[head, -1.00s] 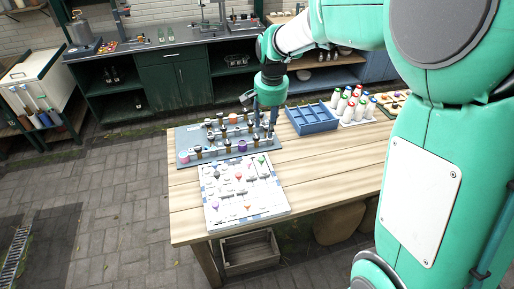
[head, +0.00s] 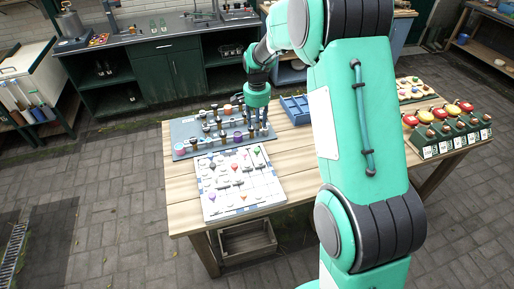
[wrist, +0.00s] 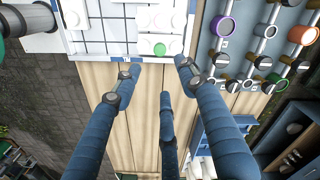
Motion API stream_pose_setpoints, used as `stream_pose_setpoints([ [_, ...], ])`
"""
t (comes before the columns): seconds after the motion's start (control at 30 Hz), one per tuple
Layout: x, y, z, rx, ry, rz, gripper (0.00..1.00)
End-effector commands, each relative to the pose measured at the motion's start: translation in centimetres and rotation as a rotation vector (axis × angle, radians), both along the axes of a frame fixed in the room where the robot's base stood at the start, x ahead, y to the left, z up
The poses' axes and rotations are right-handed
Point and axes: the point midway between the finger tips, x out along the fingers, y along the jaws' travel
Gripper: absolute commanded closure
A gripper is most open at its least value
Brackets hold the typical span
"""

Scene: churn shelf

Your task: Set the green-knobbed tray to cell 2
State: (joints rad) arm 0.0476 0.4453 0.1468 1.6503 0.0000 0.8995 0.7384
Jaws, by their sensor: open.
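The green-knobbed tray shows as a green knob (head: 258,151) at the far right corner of a white gridded board (head: 274,191) in the head view. In the wrist view the green knob (wrist: 160,48) stands on a white block near the board's edge. My gripper (head: 264,131) is open and empty, with its blue fingers pointing down near that corner. In the wrist view the fingertips (wrist: 155,72) are spread to either side of the green knob's line, over the board's edge and bare wood. Their height above it is unclear. I cannot read any cell numbers.
A grey rack (head: 181,135) of dark-capped pegs and coloured rings lies close behind the board. A blue divided box (head: 291,107) stands to the right, partly hidden by my arm. Red and yellow items on a green stand (head: 456,133) are farther right. Bare wood (head: 184,205) lies left of the board.

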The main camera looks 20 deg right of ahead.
Motion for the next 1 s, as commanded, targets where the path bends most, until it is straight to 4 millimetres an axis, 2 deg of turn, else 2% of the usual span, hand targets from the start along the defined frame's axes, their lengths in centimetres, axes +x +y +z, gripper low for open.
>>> stream_pose_setpoints([
  [0.27, 0.0, 0.0, -0.2, 0.000, 0.000, 0.000, 0.58],
  [0.47, 0.0, 0.0, -1.3, 0.000, 0.001, 0.001, 0.58],
  [0.67, -0.1, 0.0, -3.8, 0.001, 0.002, 0.001, 0.58],
  [1.0, -0.1, 0.0, -9.3, 0.001, 0.002, 0.001, 0.58],
])
